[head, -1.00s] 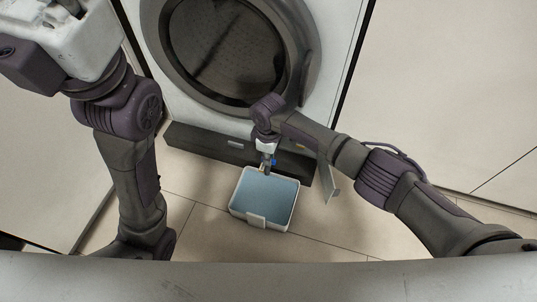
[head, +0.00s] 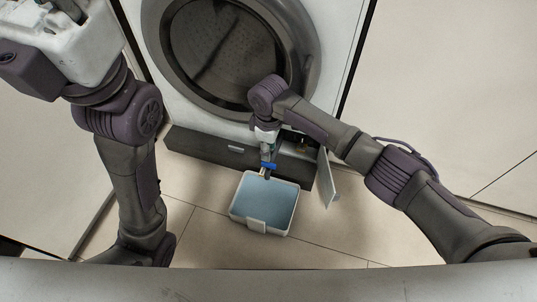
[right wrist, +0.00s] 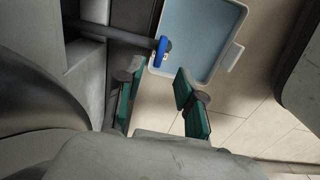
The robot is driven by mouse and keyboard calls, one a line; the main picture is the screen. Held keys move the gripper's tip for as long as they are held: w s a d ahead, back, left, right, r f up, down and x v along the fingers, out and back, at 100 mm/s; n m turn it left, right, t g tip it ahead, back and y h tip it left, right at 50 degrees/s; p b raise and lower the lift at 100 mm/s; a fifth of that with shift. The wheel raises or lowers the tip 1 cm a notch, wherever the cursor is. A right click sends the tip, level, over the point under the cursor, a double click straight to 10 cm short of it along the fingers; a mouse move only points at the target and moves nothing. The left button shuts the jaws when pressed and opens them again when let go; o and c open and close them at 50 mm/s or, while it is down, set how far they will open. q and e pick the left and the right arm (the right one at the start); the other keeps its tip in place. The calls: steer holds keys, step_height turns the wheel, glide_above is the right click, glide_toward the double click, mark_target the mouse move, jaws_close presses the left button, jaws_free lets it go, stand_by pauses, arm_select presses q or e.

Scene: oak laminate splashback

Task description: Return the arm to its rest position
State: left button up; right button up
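My right gripper (right wrist: 155,84) is open in the right wrist view, with green pads on its two fingers and nothing between them. In the head view it (head: 267,148) points down in front of the washing machine's base, above the back edge of a tray. A dark hose (right wrist: 120,36) with a blue end (right wrist: 161,52) reaches out over the tray, apart from the fingers. The blue end also shows in the head view (head: 268,166). My left gripper (head: 70,10) is at the top left, cut by the frame edge; its fingers cannot be made out.
A white tray (head: 247,222) with a blue inside stands on the tiled floor. The washing machine (head: 325,30) has a round dark door. A small flap (head: 327,180) stands open in its dark plinth (head: 205,145). Pale cabinet fronts (head: 450,90) are on the right.

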steer(key=shift+r, duration=0.3)
